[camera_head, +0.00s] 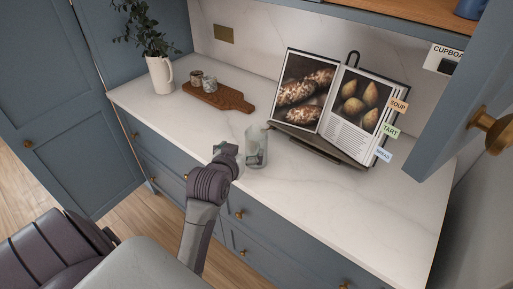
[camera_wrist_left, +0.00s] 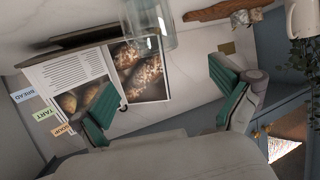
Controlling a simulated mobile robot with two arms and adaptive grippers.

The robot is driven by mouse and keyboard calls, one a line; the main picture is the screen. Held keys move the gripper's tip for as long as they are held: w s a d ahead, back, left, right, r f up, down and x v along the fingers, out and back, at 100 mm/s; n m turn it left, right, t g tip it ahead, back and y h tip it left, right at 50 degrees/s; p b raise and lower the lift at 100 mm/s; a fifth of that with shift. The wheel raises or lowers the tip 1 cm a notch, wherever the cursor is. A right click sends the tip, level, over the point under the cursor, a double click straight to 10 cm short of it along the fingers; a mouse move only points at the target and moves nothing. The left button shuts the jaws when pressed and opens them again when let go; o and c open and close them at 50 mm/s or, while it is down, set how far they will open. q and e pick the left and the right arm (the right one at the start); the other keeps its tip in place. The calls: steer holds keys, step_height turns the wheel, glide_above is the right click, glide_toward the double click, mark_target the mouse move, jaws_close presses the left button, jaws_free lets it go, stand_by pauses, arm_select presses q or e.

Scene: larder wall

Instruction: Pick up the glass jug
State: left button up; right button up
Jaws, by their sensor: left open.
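The glass jug (camera_head: 257,147) is clear and stands upright on the pale marble counter (camera_head: 200,121), near its front edge. My left gripper (camera_head: 229,150) is just left of the jug in the head view, with its fingers partly hidden by the wrist. In the left wrist view the green-padded fingers of the left gripper (camera_wrist_left: 166,88) are wide apart and empty. The jug (camera_wrist_left: 150,27) shows there at the top, beyond the fingertips and cut off by the picture's edge. My right gripper is not in view.
An open cookbook (camera_head: 338,98) on a dark stand is behind and right of the jug. A wooden board (camera_head: 230,97) with two small jars (camera_head: 203,83) lies farther back. A white pitcher with a plant (camera_head: 160,75) stands back left. An open cupboard door (camera_head: 455,100) hangs at right.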

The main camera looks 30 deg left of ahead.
mark_target(252, 146)
arm_select(q)
steer(key=p+x, duration=0.2)
steer(key=x, duration=0.7)
steer(key=shift+d, duration=0.2)
steer(key=x, duration=0.4)
steer(key=shift+f+p, duration=0.4)
steer(key=shift+r, duration=0.1)
steer(key=shift+c, duration=0.2)
